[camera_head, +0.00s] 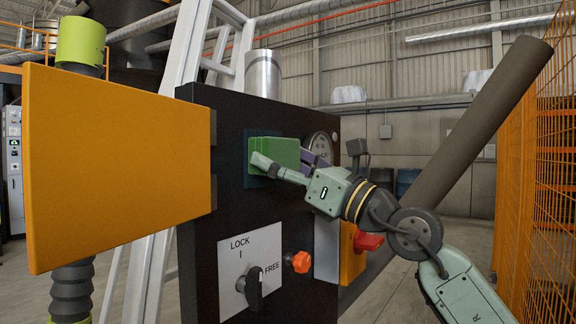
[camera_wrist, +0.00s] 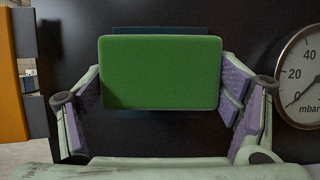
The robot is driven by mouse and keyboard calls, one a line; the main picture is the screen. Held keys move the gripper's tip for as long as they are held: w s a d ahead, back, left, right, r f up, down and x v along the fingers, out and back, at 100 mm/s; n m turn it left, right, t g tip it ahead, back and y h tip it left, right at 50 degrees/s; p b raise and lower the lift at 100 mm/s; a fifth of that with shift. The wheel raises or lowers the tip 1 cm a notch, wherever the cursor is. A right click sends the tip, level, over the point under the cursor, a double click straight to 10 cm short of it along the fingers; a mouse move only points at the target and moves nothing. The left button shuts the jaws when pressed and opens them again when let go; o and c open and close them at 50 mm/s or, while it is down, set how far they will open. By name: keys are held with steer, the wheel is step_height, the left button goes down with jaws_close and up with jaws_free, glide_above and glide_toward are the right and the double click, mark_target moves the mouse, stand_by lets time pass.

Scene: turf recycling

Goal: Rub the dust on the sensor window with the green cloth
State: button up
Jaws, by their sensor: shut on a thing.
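The green cloth (camera_head: 276,154) is a thick green pad, held in my gripper (camera_head: 282,170) in front of the black panel. In the wrist view my gripper (camera_wrist: 160,90) has its two purple-padded fingers shut on the left and right sides of the green cloth (camera_wrist: 160,72). The sensor window (camera_head: 249,180) is a dark blue square on the panel, mostly hidden behind the cloth. A strip of the window (camera_wrist: 160,30) shows above the cloth in the wrist view. No dust is visible around the cloth. I cannot tell whether the cloth touches the window.
An open orange door (camera_head: 120,160) stands left of the black panel (camera_head: 215,245). A round gauge (camera_head: 320,146) is right of the window. An orange mesh fence (camera_head: 540,170) is far right.

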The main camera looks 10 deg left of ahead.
steer(key=shift+s+a+f+b, duration=0.1)
steer(key=shift+s+a+b, duration=0.35)
steer(key=shift+s, duration=0.3)
steer(key=shift+s+a+f+b, duration=0.1)
steer(key=shift+s+a+b, duration=0.15)
steer(key=shift+s+b, duration=0.35)
steer(key=shift+s+a+r, duration=0.2)
steer(key=shift+s+a, duration=0.05)
steer(key=shift+s, duration=0.4)
steer(key=shift+s+d+b, duration=0.15)
steer(key=shift+s+d, duration=0.2)
steer(key=shift+d, duration=0.6)
steer(key=shift+s+d+b, duration=0.15)
steer(key=shift+s+d, duration=0.25)
steer(key=shift+d, duration=0.5)
steer(key=shift+s+d+b, duration=0.15)
steer(key=shift+s+d, duration=0.2)
steer(key=shift+d, duration=0.6)
steer(key=shift+s+d, duration=0.3)
steer(key=shift+d, duration=0.4)
steer(key=shift+s+d, duration=0.25)
steer(key=shift+d, duration=0.4)
